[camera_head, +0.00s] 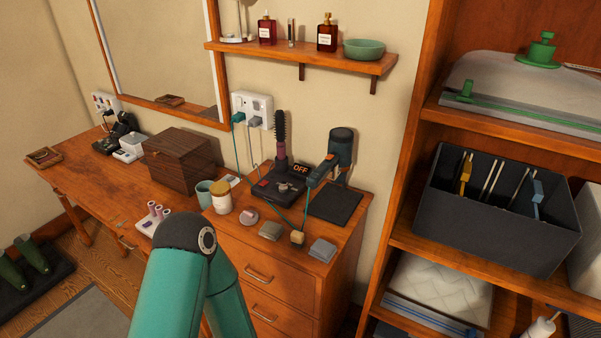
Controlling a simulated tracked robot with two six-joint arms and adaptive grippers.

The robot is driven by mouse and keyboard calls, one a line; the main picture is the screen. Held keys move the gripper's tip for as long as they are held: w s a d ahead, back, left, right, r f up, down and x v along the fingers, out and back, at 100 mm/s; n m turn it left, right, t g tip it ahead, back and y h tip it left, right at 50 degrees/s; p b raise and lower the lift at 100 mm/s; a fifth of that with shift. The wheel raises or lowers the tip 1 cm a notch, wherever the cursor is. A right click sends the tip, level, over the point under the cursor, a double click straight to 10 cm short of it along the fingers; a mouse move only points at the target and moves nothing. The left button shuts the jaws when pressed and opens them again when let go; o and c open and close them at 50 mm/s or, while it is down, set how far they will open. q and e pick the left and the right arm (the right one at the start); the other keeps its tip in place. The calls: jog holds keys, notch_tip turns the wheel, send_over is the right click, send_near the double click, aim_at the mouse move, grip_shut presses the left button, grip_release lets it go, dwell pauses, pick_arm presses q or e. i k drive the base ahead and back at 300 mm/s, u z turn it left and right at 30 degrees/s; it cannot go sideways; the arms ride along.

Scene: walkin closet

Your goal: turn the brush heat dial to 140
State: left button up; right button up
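A round hot brush (280,129) with a dark bristle barrel and a pinkish handle stands upright in a dark base (262,190) on the dresser top. A small black display reading OFF (301,168) stands by the base. Small knob-like parts show on top of the base, but they are too small for me to read any numbers or be sure which is the heat dial. One of my teal arms rises from the bottom edge and bends at a dark elbow, left of and nearer than the dresser front. Neither gripper shows.
A teal and black hair dryer (341,146) stands right of the brush base, beside a dark mat (335,204). A white jar (221,197), a teal cup (204,192) and small boxes crowd the dresser. Cords run to the wall outlet (252,110). Wooden shelving (399,180) stands at right.

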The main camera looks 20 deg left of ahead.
aim_at(283, 188)
jog(key=z, duration=0.3)
jog(key=i, duration=0.4)
jog(key=u, duration=2.3)
jog(key=i, duration=1)
jog(key=z, duration=0.2)
